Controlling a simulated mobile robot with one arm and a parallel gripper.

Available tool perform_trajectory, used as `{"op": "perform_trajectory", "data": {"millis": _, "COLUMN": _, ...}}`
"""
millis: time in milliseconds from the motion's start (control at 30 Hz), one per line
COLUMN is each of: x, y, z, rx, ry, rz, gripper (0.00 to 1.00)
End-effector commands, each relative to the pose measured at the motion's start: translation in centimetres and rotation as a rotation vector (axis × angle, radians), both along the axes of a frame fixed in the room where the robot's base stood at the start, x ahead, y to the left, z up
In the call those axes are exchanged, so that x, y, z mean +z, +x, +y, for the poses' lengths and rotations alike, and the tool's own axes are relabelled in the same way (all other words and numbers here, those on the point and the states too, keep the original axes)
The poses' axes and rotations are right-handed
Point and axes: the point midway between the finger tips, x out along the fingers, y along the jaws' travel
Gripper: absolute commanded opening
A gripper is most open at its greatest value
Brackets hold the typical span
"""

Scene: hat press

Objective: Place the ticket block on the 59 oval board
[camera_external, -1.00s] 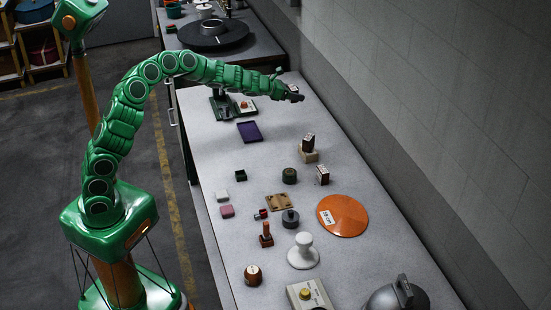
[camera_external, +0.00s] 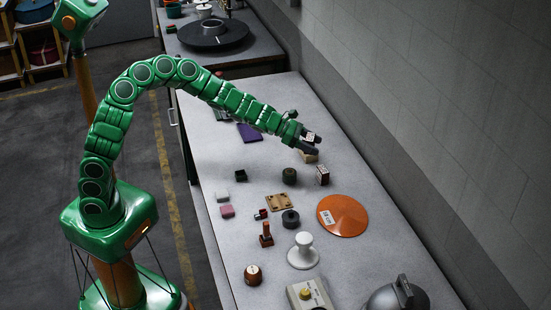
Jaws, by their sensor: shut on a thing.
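My gripper (camera_external: 314,145) is at the far right of the table, shut on a small dark block with a pale top (camera_external: 311,136), which looks like the ticket block. The fingers cover much of it. A tan block (camera_external: 309,157) lies directly below; whether the held block still touches it I cannot tell. The orange oval board (camera_external: 348,214) lies flat on the table nearer the camera, with a white label at its left edge; its top is otherwise bare.
A similar dark block with a pale top (camera_external: 323,175) stands between my gripper and the board. A dark green round pot (camera_external: 289,176), a black knobbed weight (camera_external: 290,218) and a white knobbed stand (camera_external: 303,251) are left of the board. The wall runs along the right.

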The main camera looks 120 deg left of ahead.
Motion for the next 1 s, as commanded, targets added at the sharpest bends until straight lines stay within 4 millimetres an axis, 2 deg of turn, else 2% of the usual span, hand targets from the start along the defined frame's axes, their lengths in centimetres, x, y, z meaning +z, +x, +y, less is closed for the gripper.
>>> {"op": "perform_trajectory", "data": {"millis": 33, "x": 0.2, "y": 1.0, "z": -2.0, "rx": -0.036, "ry": 0.000, "rz": -0.003, "gripper": 0.33}}
{"op": "perform_trajectory", "data": {"millis": 200, "x": 0.5, "y": 3.2, "z": -7.6, "rx": -0.136, "ry": 0.003, "rz": -0.012, "gripper": 0.33}}
{"op": "perform_trajectory", "data": {"millis": 300, "x": 0.6, "y": 4.1, "z": -10.5, "rx": -0.185, "ry": 0.004, "rz": -0.017, "gripper": 0.33}}
{"op": "perform_trajectory", "data": {"millis": 533, "x": 1.2, "y": 5.5, "z": -15.3, "rx": -0.270, "ry": 0.011, "rz": -0.029, "gripper": 0.33}}
{"op": "perform_trajectory", "data": {"millis": 1000, "x": -3.5, "y": 5.4, "z": -14.9, "rx": -0.263, "ry": 0.007, "rz": -0.027, "gripper": 0.33}}
